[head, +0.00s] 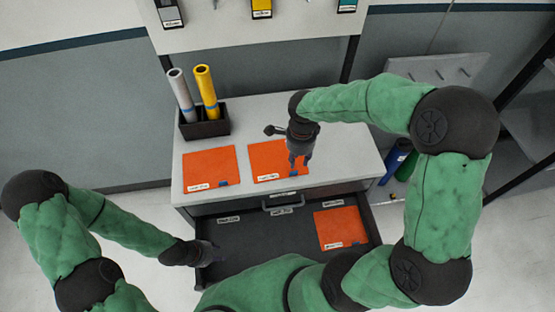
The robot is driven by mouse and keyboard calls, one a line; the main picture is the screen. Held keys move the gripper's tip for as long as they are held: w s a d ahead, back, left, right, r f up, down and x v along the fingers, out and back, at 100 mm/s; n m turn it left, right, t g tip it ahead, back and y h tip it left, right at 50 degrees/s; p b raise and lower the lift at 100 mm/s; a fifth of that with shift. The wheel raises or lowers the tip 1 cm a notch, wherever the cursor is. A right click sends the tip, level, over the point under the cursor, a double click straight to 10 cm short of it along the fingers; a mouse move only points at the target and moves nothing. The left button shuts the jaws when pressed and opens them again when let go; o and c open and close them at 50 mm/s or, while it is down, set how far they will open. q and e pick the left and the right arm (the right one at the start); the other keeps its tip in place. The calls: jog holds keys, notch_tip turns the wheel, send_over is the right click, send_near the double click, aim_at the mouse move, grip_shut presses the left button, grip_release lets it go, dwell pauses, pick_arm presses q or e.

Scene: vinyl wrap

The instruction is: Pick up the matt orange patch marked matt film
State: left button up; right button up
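Three orange square patches show, each with a small white label too small to read. One patch (209,165) lies flat at the left of the cabinet top. A second patch (265,153) lies to its right on the same top. A third patch (341,226) lies in the right part of the open drawer. My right gripper (299,163) points down over the right side of the second patch, its fingers apart. Whether it touches the patch is unclear. My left gripper (208,254) is at the drawer's left side; its fingers are too dark to make out.
The grey cabinet top (345,150) is bare at the right. A black holder (205,126) with a grey roll (182,93) and a yellow roll (206,90) stands at the back left. The open dark drawer (265,245) has a free middle. A board (220,25) with hanging tools is behind.

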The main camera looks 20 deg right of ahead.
aim_at(298, 171)
jog(key=f+b, duration=0.1)
jog(key=f, duration=0.6)
jog(key=shift+d+f, duration=0.2)
grip_shut()
